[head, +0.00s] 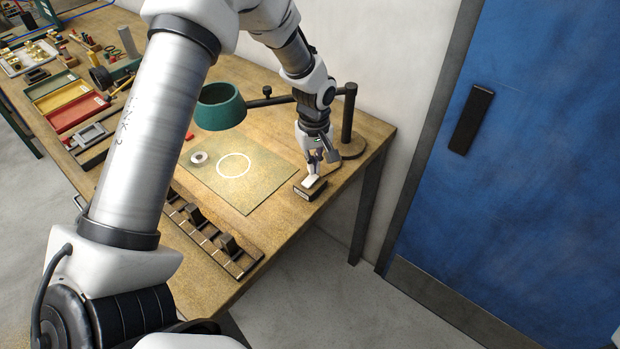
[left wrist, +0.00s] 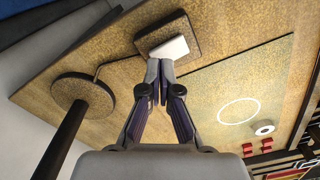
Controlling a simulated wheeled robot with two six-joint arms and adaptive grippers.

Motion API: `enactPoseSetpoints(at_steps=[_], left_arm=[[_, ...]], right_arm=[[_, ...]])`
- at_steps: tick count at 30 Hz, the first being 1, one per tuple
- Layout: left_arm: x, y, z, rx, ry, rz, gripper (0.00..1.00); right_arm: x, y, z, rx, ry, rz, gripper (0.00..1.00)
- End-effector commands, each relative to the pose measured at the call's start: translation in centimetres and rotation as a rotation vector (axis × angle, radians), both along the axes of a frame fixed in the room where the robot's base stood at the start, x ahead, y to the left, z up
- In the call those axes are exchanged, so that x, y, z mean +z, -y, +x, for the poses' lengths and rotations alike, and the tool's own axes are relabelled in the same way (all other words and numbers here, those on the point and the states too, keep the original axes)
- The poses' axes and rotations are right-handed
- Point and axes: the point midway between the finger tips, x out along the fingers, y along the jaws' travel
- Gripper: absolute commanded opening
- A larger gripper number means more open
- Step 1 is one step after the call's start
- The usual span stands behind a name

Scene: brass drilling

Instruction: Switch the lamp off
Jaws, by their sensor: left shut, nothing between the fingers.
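The lamp has a green shade (head: 220,108) on a dark arm and a dark post (head: 348,115). Its round base (left wrist: 84,92) stands near the table's far corner. A small dark switch box (head: 310,193) with a white rocker (head: 313,182) sits near the table's right edge, joined to the base by a cord in the left wrist view. My left gripper (head: 313,170) is shut and empty, pointing down at the rocker. In the left wrist view its fingertips (left wrist: 160,64) overlap the rocker's edge (left wrist: 170,48); contact is unclear. I cannot tell whether the lamp is lit. My right gripper is out of view.
A green mat (head: 214,176) with a white circle and a small ring (head: 199,158) lies left of the switch box. A dark slotted rack (head: 214,236) lies along the front edge. Trays and tools crowd the table's left. A blue door (head: 530,150) is at right.

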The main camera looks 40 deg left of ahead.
Motion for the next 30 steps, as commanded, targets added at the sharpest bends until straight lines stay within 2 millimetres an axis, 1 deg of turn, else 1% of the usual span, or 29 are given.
enactPoseSetpoints(at_steps=[30], left_arm=[[-1.6,0.0,0.0,0.000,0.000,0.000,0.00]], right_arm=[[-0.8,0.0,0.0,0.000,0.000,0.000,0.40]])
